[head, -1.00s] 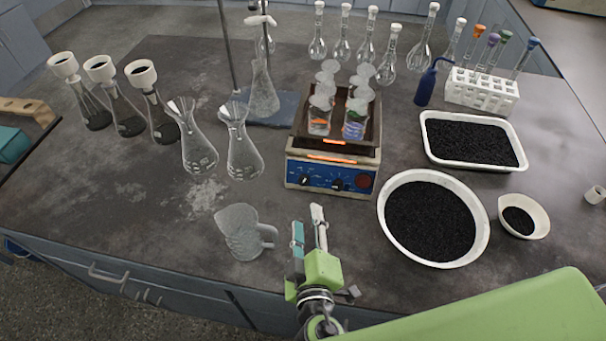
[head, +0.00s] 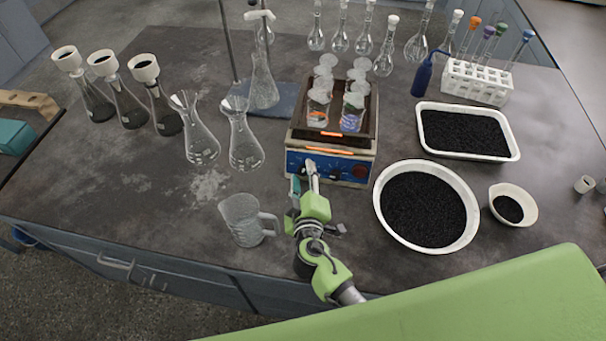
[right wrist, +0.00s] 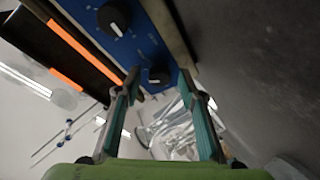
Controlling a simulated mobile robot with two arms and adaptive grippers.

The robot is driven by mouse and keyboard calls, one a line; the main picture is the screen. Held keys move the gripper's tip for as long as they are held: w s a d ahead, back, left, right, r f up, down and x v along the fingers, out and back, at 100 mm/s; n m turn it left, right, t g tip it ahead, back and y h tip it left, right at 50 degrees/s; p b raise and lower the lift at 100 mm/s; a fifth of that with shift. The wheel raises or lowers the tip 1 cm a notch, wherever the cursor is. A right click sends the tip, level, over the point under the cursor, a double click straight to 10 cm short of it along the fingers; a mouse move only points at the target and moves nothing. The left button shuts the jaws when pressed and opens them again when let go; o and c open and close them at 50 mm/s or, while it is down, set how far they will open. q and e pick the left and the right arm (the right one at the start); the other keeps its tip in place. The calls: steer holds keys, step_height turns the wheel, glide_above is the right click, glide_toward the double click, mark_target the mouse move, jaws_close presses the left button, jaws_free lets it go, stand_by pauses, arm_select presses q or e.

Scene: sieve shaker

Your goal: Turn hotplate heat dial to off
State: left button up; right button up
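The hotplate (head: 330,165) stands mid-bench with a blue front panel, a glowing orange strip and a red round button at its right end. Its two black dials show in the right wrist view, one dial (right wrist: 112,17) near the top and the other dial (right wrist: 158,75) ahead of the fingertips. Each has a white pointer mark. My right gripper (head: 303,182) is in front of the left part of the panel and partly hides it. In the right wrist view the gripper (right wrist: 163,90) has its fingers apart, with nothing held. My left gripper is not in view.
A pan with beakers (head: 345,130) sits on the hotplate. A glass jug (head: 240,220) stands left of my right gripper; a round bowl of black grains (head: 375,205) stands to the right. Conical glass flasks (head: 245,145) stand left of the hotplate.

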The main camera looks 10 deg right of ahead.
steer(key=shift+c, duration=1.1)
jaws_close()
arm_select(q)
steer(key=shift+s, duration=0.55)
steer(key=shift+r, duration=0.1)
arm_select(e)
steer(key=shift+r, duration=0.1)
